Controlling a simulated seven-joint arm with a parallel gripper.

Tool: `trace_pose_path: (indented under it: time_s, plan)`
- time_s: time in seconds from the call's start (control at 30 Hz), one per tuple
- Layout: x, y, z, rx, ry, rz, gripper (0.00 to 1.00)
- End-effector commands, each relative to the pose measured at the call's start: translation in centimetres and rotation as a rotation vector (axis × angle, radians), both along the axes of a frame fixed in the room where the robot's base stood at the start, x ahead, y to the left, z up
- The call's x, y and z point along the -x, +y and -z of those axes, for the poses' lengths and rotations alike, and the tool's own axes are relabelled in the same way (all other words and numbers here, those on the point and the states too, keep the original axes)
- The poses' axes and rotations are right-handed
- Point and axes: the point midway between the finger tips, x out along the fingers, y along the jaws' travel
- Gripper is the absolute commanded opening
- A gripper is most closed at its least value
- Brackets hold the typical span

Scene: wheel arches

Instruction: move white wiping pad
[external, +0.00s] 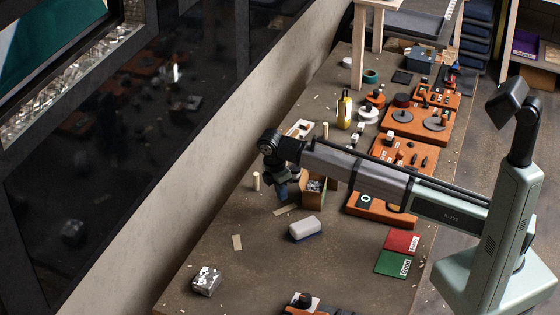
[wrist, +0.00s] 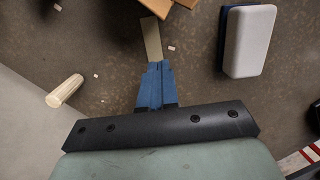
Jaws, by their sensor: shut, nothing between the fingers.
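The white wiping pad (external: 305,229) lies on the brown worktable, a white block on a dark blue base. In the wrist view the pad (wrist: 249,40) is at the upper right, to the right of my gripper and apart from it. My gripper (external: 282,192) hangs over the table, up and to the left of the pad in the external view. In the wrist view my gripper (wrist: 155,72) shows blue fingers pressed together with nothing between them.
A wooden peg (wrist: 65,90) stands left of my gripper. A cardboard box (external: 314,194) stands close to its right. A crumpled foil lump (external: 206,281) is at the front left. Red (external: 403,242) and green (external: 393,264) cards lie right of the pad. Table between pad and foil is mostly clear.

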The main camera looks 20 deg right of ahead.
Motion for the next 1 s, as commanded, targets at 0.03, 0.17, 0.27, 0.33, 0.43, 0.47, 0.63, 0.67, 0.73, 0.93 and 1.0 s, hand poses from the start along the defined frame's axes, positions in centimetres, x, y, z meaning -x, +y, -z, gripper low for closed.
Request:
trace_pose_path:
  time_s: [0.03,0.17,0.27,0.33,0.43,0.47,0.63,0.67,0.73,0.93,1.0]
  plan:
    - [-0.1,0.4,0.1,-0.004,0.003,0.048,0.00]
    - [0.1,1.2,0.2,-0.013,0.004,0.221,0.00]
    - [0.3,1.8,0.1,-0.017,0.006,0.388,0.00]
    - [0.5,2.2,0.1,-0.015,0.005,0.513,0.00]
    - [0.8,2.5,0.1,-0.007,0.002,0.694,0.00]
    - [0.8,2.6,0.1,-0.003,0.000,0.749,0.00]
    - [1.2,2.8,0.0,0.023,-0.019,1.030,0.00]
    - [1.2,2.8,0.0,0.029,-0.023,1.073,0.00]
    - [1.2,2.8,0.0,0.039,-0.035,1.158,0.00]
    - [1.2,2.8,0.0,0.056,-0.056,1.299,0.00]
    - [1.3,2.8,0.0,0.058,-0.059,1.315,0.00]
